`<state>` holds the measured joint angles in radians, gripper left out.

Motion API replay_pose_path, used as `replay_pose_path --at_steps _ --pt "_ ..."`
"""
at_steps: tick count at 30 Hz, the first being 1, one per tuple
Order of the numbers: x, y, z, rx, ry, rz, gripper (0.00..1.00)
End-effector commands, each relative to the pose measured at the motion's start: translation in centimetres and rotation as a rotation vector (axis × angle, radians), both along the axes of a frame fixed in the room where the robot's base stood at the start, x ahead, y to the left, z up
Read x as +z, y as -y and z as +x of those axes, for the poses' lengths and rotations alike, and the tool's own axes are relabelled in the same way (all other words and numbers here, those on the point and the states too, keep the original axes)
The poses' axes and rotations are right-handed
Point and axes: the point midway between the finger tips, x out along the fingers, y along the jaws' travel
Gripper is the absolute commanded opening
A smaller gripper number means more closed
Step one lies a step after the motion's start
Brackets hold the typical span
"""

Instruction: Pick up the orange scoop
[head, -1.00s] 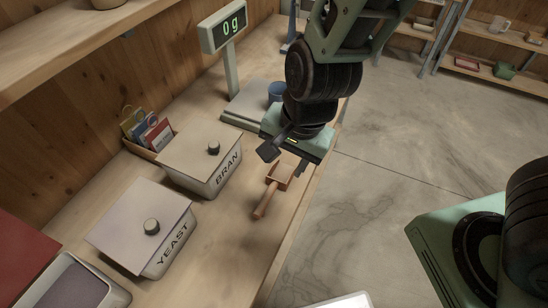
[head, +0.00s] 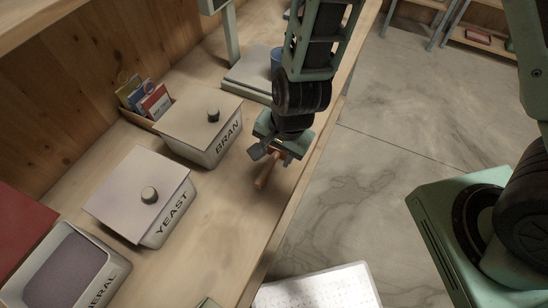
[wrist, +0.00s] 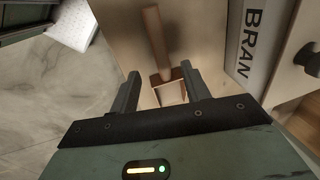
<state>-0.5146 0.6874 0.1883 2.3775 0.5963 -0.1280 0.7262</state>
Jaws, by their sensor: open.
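The orange-brown scoop (head: 263,180) lies on the bench near its front edge, to the right of the BRAN bin. In the head view my gripper (head: 270,158) hides most of it, and only the handle shows. In the wrist view the scoop's handle (wrist: 156,42) points away and its square bowl (wrist: 168,92) lies between the two fingers. My gripper (wrist: 160,84) is open over the bowl, with a finger to each side. I cannot tell whether the fingers touch it.
The lidded BRAN bin (head: 205,150) stands close to the left of my gripper. The lidded YEAST bin (head: 165,230) is nearer. The bench edge (head: 290,210) drops to the floor on the right.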

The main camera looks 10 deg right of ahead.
Motion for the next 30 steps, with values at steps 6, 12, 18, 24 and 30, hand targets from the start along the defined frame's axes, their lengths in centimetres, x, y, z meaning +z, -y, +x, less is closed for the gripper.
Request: replay_pose_path --at_steps 6,12,18,24,30 --pt "-1.8 -0.5 0.1 -0.001 -0.006 -0.002 0.47" --pt "-4.0 -1.0 0.4 -0.001 -0.003 -0.002 0.47" --pt "-4.9 -1.2 0.6 0.000 0.000 0.000 0.47" --pt "-4.9 -1.1 0.6 0.000 0.000 0.000 0.47" --pt "-4.9 -1.1 0.6 0.000 0.000 0.000 0.00"
